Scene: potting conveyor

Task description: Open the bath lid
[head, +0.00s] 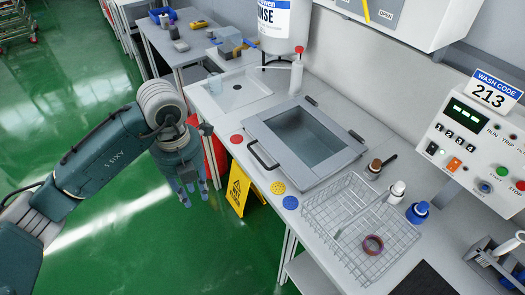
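The bath (360,160) is set in the grey bench. Its grey-framed lid (268,133) lies flat and shut over it, with a see-through middle panel showing the basin. A black bar handle (262,156) is on the lid's front-left edge, and two dark hinges sit along the far-right edge. My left gripper (192,193) hangs over the green floor, left of the bench and apart from the handle. Its fingers point down, look spread and hold nothing. My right gripper is not in view.
A wire basket (358,229) with a tape roll (373,245) stands right of the bath. Red, yellow and blue discs lie along the bench's front edge. A yellow floor sign (238,188) stands below the bench. A control panel (472,150) is at the right.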

